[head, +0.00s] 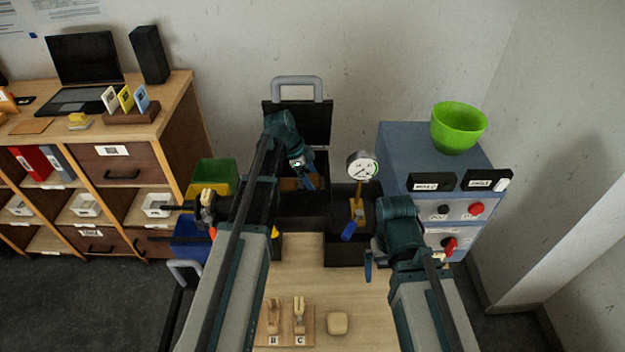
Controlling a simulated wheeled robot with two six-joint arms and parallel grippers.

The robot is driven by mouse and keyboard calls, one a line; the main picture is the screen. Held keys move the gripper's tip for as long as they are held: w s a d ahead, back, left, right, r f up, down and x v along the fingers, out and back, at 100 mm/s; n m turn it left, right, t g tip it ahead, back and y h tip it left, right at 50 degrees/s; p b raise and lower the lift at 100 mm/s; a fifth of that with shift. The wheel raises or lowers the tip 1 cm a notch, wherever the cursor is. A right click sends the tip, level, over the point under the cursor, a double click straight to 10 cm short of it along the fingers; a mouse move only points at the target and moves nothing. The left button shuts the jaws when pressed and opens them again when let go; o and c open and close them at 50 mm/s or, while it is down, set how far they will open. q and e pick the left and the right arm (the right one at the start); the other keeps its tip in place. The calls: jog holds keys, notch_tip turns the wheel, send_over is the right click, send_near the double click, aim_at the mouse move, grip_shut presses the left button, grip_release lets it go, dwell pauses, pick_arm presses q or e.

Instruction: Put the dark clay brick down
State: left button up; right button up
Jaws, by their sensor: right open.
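My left gripper (308,181) points down into the open black case at the back of the table. Its fingers are small and partly hidden, so I cannot tell whether they are open or shut. A brown-orange block-like piece (289,184) shows beside its fingertips inside the case. It may be the clay brick, but I cannot tell, nor whether it is held. No other dark brick can be made out. My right gripper (369,266) is open, low over the right side of the table, with no object visible in it.
The black case (320,118) has its lid up. A round gauge (362,167) stands to its right. A wooden holder marked B and C (286,338) and a beige block (337,323) are on the wooden table (310,273). A blue-grey cabinet (405,150) carries a green bowl (458,127).

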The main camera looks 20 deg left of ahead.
pick_arm(q)
jog(key=shift+r, duration=0.15)
jog(key=shift+a+r+p, duration=0.1)
jog(key=shift+r+p, duration=0.4)
jog(key=shift+p, duration=0.15)
jog(key=p+v, duration=1)
jog(key=v, duration=0.1)
jog(key=shift+a+f, duration=0.1)
jog(key=shift+f, duration=0.15)
jog(key=b+x, duration=1.1)
jog(key=x, duration=0.1)
jog(key=shift+r, duration=0.25)
